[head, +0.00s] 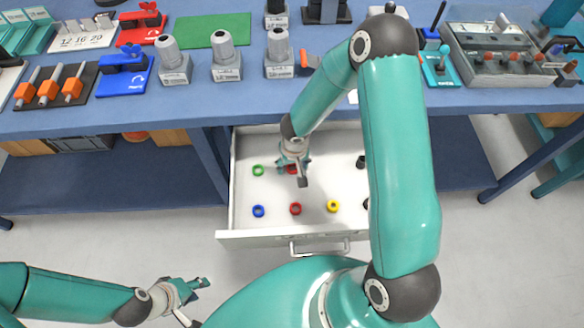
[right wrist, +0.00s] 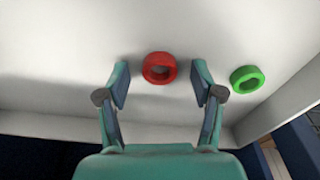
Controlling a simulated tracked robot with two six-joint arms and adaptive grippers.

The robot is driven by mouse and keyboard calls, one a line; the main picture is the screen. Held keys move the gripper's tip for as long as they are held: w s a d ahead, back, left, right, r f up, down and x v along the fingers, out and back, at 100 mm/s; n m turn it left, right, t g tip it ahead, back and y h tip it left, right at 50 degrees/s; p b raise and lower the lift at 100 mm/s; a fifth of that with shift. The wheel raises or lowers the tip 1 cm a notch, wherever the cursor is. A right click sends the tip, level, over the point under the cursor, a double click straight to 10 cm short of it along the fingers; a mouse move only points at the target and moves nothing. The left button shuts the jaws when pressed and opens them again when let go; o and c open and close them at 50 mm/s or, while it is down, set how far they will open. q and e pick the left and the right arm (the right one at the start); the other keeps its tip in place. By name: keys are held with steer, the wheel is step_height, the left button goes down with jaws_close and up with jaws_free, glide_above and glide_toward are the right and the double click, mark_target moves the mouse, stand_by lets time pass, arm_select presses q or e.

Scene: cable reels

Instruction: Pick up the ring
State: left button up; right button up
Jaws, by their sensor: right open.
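In the head view, my right gripper (head: 295,166) reaches down into an open white drawer (head: 232,190), above a red ring (head: 291,170) in the back row that it partly covers. In the right wrist view, the same red ring (right wrist: 160,79) lies flat on the drawer floor, just beyond and between the spread fingers of my right gripper (right wrist: 162,84). The fingers do not appear to touch it. A green ring (right wrist: 248,89) lies to its right. My left gripper (head: 196,301) is open and empty at the lower left, outside the drawer.
Blue (head: 258,216), red (head: 295,213) and yellow (head: 333,210) rings lie in the drawer's front row. A black ring (head: 361,162) is at the right, partly behind my arm. The blue workbench (head: 200,115) carrying several devices stands above the drawer.

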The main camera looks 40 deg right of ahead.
steer(key=c, duration=0.9)
steer(key=shift+o, duration=0.2)
steer(key=shift+r, duration=0.1)
